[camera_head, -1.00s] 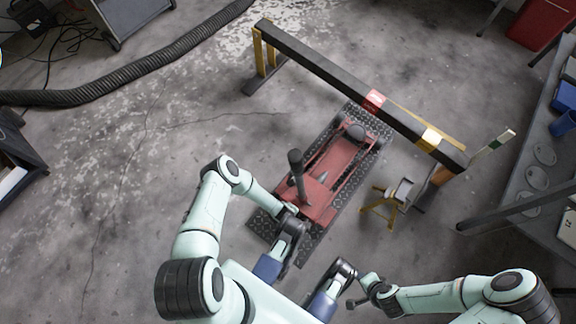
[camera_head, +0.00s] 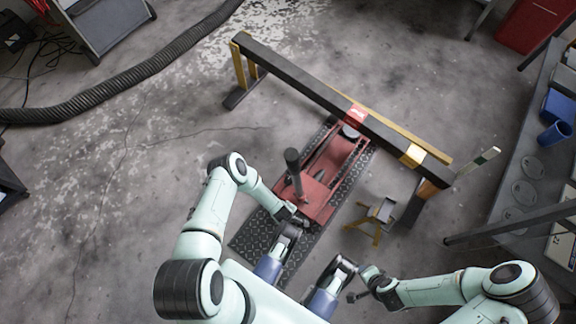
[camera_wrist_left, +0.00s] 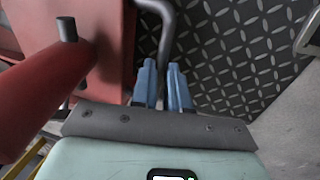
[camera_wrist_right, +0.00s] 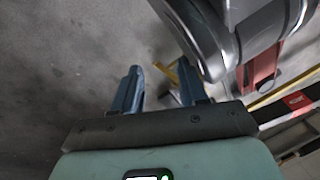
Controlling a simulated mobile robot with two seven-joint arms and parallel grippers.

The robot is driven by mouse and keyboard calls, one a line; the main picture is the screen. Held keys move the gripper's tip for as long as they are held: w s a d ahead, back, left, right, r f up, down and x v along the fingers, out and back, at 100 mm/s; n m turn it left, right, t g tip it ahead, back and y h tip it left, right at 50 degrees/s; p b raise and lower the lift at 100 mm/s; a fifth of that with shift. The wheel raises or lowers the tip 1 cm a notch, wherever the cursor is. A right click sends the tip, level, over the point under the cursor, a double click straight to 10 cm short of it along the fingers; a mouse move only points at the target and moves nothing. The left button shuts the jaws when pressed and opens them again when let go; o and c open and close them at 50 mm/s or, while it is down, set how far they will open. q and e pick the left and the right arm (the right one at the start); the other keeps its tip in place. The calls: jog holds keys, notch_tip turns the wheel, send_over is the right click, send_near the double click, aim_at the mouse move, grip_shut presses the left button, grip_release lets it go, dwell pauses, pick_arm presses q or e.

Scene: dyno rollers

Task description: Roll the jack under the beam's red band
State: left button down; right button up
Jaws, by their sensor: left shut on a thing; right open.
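The red jack (camera_head: 318,190) stands on a dark tread-plate strip, its front end toward the beam (camera_head: 300,82). Its round dark saddle (camera_head: 350,131) shows just on the near side of the beam's red band (camera_head: 357,113), close to the beam's edge. How far it reaches beneath is hard to tell. My left gripper (camera_head: 298,218) is at the jack's rear, shut on a grey bar (camera_wrist_left: 168,25) beside the red body in the left wrist view. My right gripper (camera_head: 358,296) is open and empty, low in the head view; its apart fingers show in the right wrist view (camera_wrist_right: 160,88).
The tread-plate strip (camera_head: 258,240) runs under the jack toward the beam. A small yellow-legged stand (camera_head: 378,212) is right of the jack. A black hose (camera_head: 120,85) lies left, with open floor between. A workbench (camera_head: 525,190) is at right.

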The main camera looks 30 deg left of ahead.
pick_arm(q)
jog(key=c, duration=1.1)
grip_release()
jog(key=shift+r, duration=0.1)
pick_arm(e)
notch_tip(320, 180, up, 5)
jog(key=w+a+t+p, duration=0.1)
jog(key=w+p, duration=0.2)
pick_arm(q)
jog(key=s+r+p, duration=0.1)
jog(key=r, duration=0.7)
jog(key=s+r+p, duration=0.1)
jog(key=r, duration=0.4)
jog(key=shift+s+a+p, duration=0.1)
jog(key=shift+s+p, duration=0.2)
pick_arm(e)
jog(key=s+a+r+g+y, duration=0.1)
jog(key=s+a+r, duration=0.1)
jog(key=s, duration=0.3)
jog(key=shift+s+a+r+n, duration=0.15)
jog(key=shift+a+r+n, duration=0.15)
